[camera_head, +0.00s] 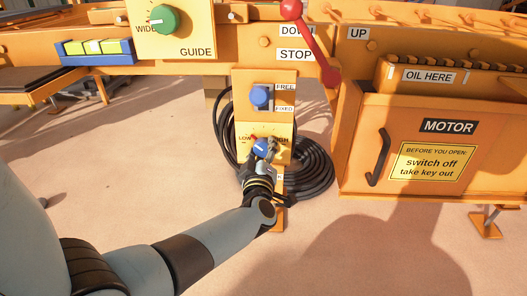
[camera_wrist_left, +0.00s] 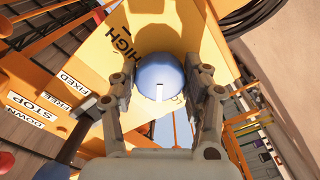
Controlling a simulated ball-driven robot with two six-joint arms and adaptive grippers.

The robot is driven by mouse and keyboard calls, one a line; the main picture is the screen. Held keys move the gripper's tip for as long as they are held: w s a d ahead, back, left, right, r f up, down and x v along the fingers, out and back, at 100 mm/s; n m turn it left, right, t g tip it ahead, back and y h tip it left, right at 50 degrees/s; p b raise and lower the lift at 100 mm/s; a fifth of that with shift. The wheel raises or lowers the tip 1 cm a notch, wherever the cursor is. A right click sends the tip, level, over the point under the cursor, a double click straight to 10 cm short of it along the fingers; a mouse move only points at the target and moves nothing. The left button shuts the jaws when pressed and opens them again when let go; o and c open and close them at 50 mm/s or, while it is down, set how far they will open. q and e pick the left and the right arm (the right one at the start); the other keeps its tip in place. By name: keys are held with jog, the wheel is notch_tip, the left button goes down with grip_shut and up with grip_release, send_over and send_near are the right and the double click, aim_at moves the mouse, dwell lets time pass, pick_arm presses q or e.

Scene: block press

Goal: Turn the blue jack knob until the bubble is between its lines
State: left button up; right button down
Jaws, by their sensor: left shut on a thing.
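The blue jack knob (camera_head: 260,146) sits on the lower yellow panel, by a dial marked LOW at its left; the wrist view shows HIGH beside it. My left gripper (camera_head: 264,154) is shut on this knob. In the left wrist view the round blue knob (camera_wrist_left: 158,72) lies between the two fingers and has a white pointer mark on its edge. A blue holder with a yellow-green strip (camera_head: 97,47), seemingly the bubble level, is at the upper left. It has a paler part near its middle; bubble and lines are too small to tell apart. My right gripper is out of view.
A green GUIDE knob (camera_head: 164,19) and a red lever (camera_head: 313,45) are higher up. Black hose (camera_head: 312,171) coils behind the panel. The orange motor box (camera_head: 430,155) stands right.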

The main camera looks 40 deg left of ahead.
pick_arm(q)
jog(key=o, duration=1.2)
jog(key=shift+c, duration=0.2)
jog(key=v, duration=1.2)
jog(key=shift+s+a, duration=0.1)
jog(key=shift+s, duration=0.05)
